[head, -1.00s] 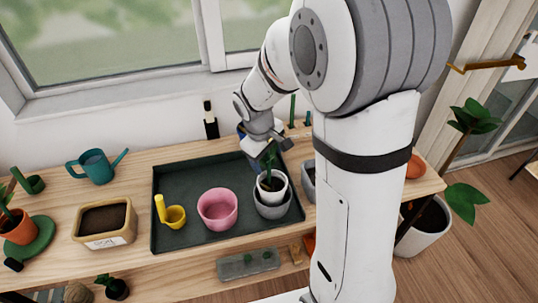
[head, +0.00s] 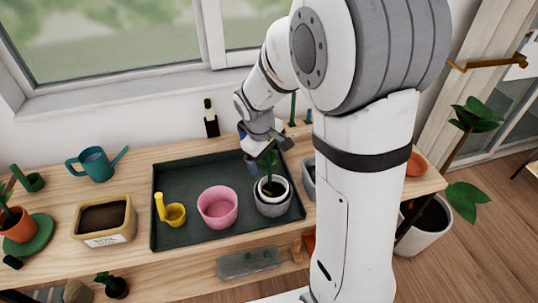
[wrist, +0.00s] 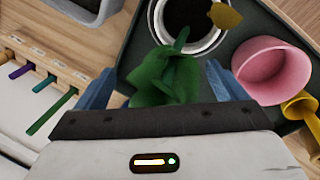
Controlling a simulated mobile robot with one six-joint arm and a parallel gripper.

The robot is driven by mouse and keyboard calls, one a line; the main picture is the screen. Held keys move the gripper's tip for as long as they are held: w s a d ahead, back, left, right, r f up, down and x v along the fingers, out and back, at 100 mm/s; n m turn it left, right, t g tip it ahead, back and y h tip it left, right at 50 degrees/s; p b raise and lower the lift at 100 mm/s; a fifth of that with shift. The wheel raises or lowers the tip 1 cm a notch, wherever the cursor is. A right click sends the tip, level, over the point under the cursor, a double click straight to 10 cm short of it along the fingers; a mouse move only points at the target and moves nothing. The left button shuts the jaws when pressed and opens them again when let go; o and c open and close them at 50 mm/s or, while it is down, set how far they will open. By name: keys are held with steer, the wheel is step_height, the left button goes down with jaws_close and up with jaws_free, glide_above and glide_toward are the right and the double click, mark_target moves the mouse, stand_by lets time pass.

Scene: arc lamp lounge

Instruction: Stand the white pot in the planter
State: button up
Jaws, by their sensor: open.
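The white pot (head: 273,198) holds a green plant (head: 267,162) and dark soil. In the head view it sits inside the grey planter (head: 274,211), with its white rim showing just above the planter's rim. In the wrist view the white rim (wrist: 160,22) shows as a ring around the soil, inside the planter's ring. My gripper (head: 268,146) is above and behind the pot. In the wrist view its blue fingers (wrist: 162,88) are spread apart, with green leaves showing between them and the pot beyond the tips.
The planter stands on a dark green tray (head: 185,238). A soil box (head: 104,219) and teal watering can (head: 94,164) are farther left. A grey container (head: 308,175) is close on the right.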

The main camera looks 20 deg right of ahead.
steer(key=v, duration=1.3)
steer(key=s+d+m+y, duration=0.1)
steer(key=s+m, duration=0.2)
steer(key=s, duration=0.5)
steer(key=s+d+f+m+t+y, duration=0.1)
steer(key=s+d+m, duration=0.1)
steer(key=s, duration=0.6)
steer(key=shift+s+f+m+t, duration=0.25)
steer(key=shift+s+m+t, duration=0.1)
steer(key=shift+m, duration=0.55)
steer(key=shift+d, duration=0.1)
